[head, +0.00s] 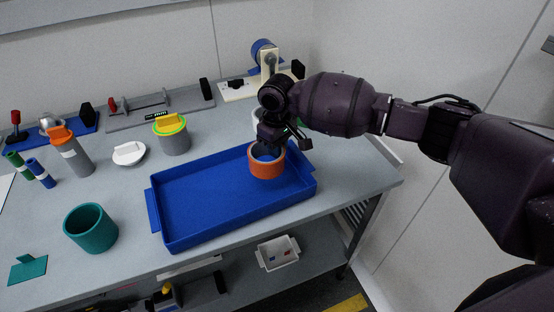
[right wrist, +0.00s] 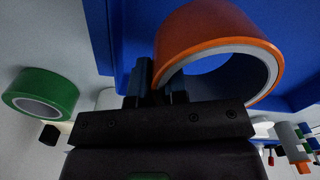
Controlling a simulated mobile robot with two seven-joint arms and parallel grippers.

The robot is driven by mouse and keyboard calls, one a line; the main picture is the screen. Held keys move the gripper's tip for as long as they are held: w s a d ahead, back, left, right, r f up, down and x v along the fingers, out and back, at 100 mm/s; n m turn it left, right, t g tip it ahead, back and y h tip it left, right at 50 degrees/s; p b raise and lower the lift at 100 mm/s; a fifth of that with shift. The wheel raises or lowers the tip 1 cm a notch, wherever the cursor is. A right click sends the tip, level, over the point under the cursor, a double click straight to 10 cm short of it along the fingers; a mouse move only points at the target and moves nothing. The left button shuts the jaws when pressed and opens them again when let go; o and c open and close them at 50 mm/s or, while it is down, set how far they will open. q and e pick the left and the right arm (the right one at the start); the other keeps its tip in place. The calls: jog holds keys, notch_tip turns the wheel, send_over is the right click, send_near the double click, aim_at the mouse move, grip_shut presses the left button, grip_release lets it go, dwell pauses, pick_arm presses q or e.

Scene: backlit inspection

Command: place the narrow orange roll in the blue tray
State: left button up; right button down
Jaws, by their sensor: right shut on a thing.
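The orange roll (head: 266,164) is a short orange ring with a pale inner lining. In the head view it shows over the right part of the blue tray (head: 178,237). My right gripper (head: 268,148) is shut on the roll's wall from above. In the right wrist view the roll (right wrist: 222,38) is large, with the dark fingers (right wrist: 158,85) at its near edge and the blue tray (right wrist: 125,30) behind it. I cannot tell whether the roll touches the tray floor. The tray looks otherwise empty. My left gripper is not in view.
A teal cup (head: 90,230) stands left of the tray. A grey canister with a yellow lid (head: 172,124) and a white lid (head: 129,153) are behind it. A green roll (right wrist: 42,95) shows in the wrist view. The tray's left half is clear.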

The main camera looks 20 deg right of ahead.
notch_tip(320, 180, down, 4)
jog(key=shift+f+b, duration=0.25)
jog(key=shift+b, duration=0.15)
jog(key=shift+f, duration=0.15)
jog(key=c, duration=1.3)
grip_release()
jog(key=shift+o, duration=0.8)
